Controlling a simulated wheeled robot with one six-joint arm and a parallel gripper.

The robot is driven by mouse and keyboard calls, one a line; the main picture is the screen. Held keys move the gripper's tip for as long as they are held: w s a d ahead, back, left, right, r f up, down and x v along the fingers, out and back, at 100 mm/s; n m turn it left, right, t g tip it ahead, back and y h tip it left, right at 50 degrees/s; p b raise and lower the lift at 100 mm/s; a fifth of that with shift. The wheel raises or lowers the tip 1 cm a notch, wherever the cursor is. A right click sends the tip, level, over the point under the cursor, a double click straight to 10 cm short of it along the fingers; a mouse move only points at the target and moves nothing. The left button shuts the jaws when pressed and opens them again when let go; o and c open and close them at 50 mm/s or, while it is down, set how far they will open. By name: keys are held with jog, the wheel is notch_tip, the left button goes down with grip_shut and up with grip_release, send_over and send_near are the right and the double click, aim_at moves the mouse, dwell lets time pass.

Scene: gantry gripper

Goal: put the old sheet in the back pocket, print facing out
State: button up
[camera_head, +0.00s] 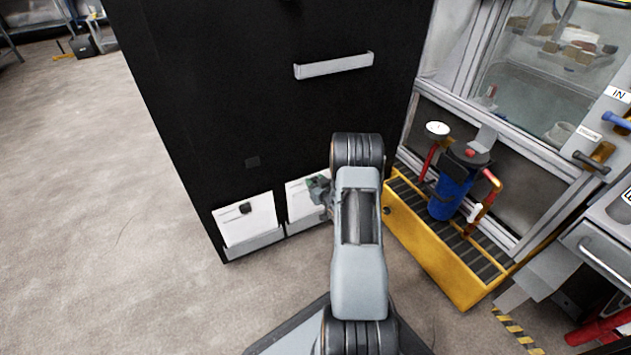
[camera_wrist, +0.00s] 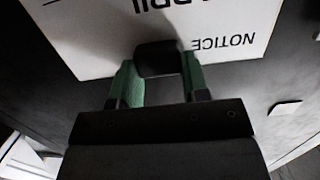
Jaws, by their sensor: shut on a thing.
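My gripper (camera_head: 321,189) is at the right one of two low pockets on a black panel. In the wrist view its green fingers (camera_wrist: 156,84) are shut on a black block-like grip (camera_wrist: 158,58) at the edge of a white sheet (camera_wrist: 110,38). Its print reads "NOTICE" and what looks like "APRIL", upside down, and faces the camera. In the head view this sheet (camera_head: 297,205) stands at the right pocket (camera_head: 305,223), partly hidden by my gripper. Another white sheet (camera_head: 262,222) with a black grip (camera_head: 246,208) stands in the left pocket (camera_head: 254,245). I cannot tell which is old.
A pale pocket or ledge (camera_head: 334,66) sits higher on the black panel (camera_head: 240,80) and shows no sheet. A yellow platform (camera_head: 440,262) with a blue filter housing (camera_head: 452,190) stands close right. The floor at left is clear.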

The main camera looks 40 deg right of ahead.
jog(key=shift+f, duration=0.5)
jog(key=o, duration=1.3)
jog(key=shift+s, duration=0.1)
jog(key=p+v, duration=0.4)
jog(key=v, duration=0.9)
jog(key=shift+s+a+p, duration=0.1)
jog(key=shift+s+p, duration=0.2)
jog(key=shift+p, duration=0.1)
